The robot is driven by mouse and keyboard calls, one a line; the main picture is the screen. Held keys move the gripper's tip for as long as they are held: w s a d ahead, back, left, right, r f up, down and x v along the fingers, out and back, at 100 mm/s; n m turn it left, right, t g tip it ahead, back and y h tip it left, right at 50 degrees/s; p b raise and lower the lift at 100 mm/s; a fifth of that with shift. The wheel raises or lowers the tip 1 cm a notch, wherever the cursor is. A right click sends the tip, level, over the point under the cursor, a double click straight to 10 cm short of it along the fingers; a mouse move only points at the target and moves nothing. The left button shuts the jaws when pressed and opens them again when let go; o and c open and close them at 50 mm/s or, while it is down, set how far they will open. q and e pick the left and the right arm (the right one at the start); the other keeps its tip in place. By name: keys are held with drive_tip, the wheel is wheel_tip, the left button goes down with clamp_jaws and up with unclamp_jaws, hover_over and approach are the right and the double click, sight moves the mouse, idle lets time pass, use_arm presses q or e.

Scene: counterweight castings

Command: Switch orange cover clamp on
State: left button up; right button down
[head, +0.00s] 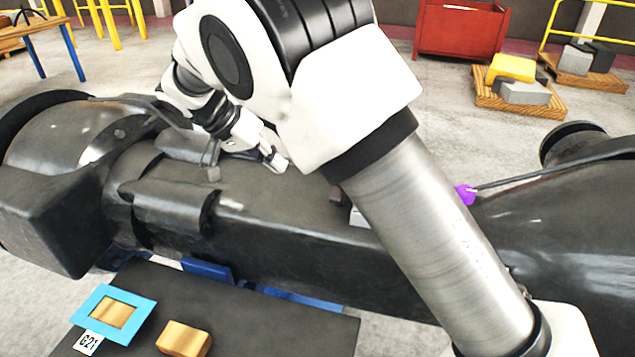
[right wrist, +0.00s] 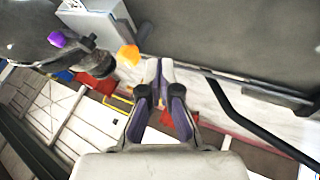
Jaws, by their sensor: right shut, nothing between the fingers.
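The orange clamp handle (right wrist: 128,55) shows in the right wrist view, just left of my fingertips, below the corner of a grey box. Its lever position is hard to tell. I cannot make it out in the head view. My right gripper (head: 275,160) is over the dark casting (head: 290,205) in the head view. In the right wrist view its fingers (right wrist: 160,72) are together and empty, close beside the orange handle; I cannot tell whether they touch it. My left gripper is out of view.
A purple knob (head: 465,193) sits on a rod right of my arm. The grey box (right wrist: 95,28) is near the orange handle. A dark bench in front holds a blue frame (head: 138,298) and a wooden block (head: 184,340). A red bin (head: 460,30) stands behind.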

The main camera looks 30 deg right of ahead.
drive_tip(key=s+d+f+p, duration=0.1)
drive_tip(key=d+f, duration=0.1)
drive_tip(key=s+d+f+p, duration=0.1)
drive_tip(key=d+f, duration=0.1)
drive_tip(key=s+d+f+p, duration=0.1)
drive_tip(key=d+f+p, duration=0.1)
drive_tip(key=shift+d, duration=0.3)
drive_tip(key=shift+s+d+f, duration=0.1)
drive_tip(key=shift+s+d, duration=0.1)
drive_tip(key=shift+d, duration=0.1)
drive_tip(key=shift+s+d+f+p, duration=0.1)
drive_tip(key=shift+s+d+p, duration=0.05)
drive_tip(key=shift+s+p, duration=0.15)
drive_tip(key=shift+s, duration=0.1)
